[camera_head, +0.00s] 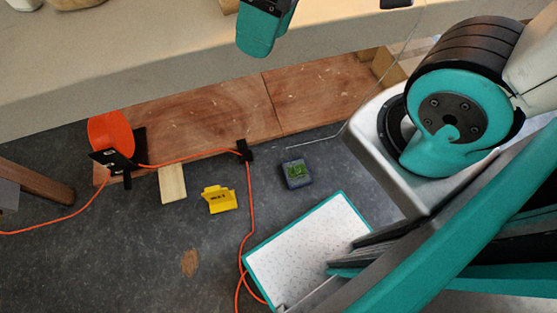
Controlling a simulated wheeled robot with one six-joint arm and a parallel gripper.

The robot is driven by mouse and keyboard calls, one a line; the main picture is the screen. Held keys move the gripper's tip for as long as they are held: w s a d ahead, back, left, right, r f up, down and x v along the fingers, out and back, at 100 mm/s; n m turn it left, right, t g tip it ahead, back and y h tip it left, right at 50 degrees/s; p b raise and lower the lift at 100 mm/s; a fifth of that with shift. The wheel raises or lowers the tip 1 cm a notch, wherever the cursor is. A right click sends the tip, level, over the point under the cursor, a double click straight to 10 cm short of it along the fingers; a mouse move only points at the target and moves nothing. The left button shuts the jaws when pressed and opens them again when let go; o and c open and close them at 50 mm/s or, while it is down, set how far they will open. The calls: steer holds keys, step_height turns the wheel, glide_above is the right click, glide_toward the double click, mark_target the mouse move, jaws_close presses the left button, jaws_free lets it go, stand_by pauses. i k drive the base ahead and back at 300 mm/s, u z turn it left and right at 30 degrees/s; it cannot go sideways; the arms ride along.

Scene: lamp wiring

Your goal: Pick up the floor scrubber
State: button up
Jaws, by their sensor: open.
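I cannot surely make out a floor scrubber. A small dark grey block with a patchy green top (296,173) lies on the grey floor, right of the orange cord; it may be the scrubber, but it is too small to tell. Nothing touches it. My arm's large black and teal joint (455,105) is at the upper right, well apart from the block. The jaws of my gripper do not show. A teal and black piece (265,28) hangs in at the top edge; I cannot tell whether it is mine.
A yellow bracket-like object (219,199) and a pale wood piece (172,184) lie left of the block. An orange cord (249,210) runs from an orange disc (111,132) past a black clip (244,150). Brown boards (215,118) lie below the pale bench edge (140,75).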

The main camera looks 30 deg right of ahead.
mark_target(298, 171)
steer(key=u, duration=1.05)
steer(key=k, duration=1.05)
steer(key=z, duration=1.1)
